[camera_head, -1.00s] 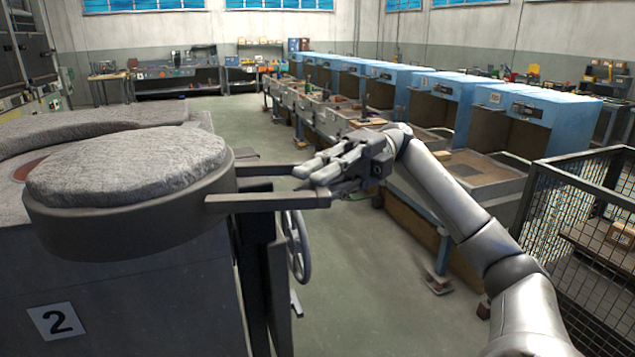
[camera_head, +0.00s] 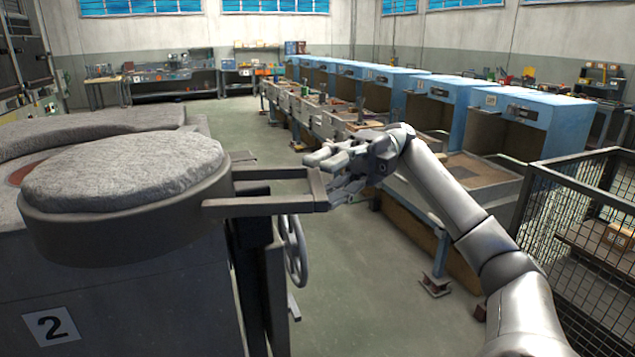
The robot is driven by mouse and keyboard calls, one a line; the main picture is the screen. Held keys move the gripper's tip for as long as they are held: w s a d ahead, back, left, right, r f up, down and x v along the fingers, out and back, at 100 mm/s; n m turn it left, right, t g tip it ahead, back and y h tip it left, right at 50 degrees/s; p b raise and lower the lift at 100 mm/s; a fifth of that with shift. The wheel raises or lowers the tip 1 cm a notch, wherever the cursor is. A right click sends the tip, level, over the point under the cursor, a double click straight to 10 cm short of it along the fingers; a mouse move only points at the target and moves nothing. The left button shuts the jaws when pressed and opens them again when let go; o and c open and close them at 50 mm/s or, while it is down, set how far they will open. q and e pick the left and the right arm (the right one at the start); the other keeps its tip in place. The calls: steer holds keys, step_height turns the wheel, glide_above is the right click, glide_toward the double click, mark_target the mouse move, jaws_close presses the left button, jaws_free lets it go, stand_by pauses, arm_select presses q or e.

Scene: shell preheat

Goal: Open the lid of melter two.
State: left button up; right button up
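Melter two (camera_head: 130,310) stands at the left, marked by a "2" plate (camera_head: 51,327). Its round lid (camera_head: 125,172) has a rough grey top and a dark metal rim. The lid sits swung out over the front of the melter, and part of a reddish opening (camera_head: 22,172) shows behind it. A U-shaped handle (camera_head: 262,206) sticks out from the lid to the right. My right gripper (camera_head: 325,168) is at the handle's outer end bar, its fingers pointing left over and behind it. Whether they grip the bar I cannot tell. My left gripper is out of view.
A handwheel (camera_head: 295,250) is below the handle. A row of blue booths (camera_head: 440,105) with benches runs along the right. A wire mesh cage (camera_head: 585,215) stands at the near right. The floor (camera_head: 370,290) between melter and booths is clear.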

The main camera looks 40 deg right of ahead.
steer(key=shift+w+d, duration=0.15)
steer(key=shift+d, duration=1.05)
steer(key=shift+w+d, duration=0.1)
steer(key=shift+d, duration=1.1)
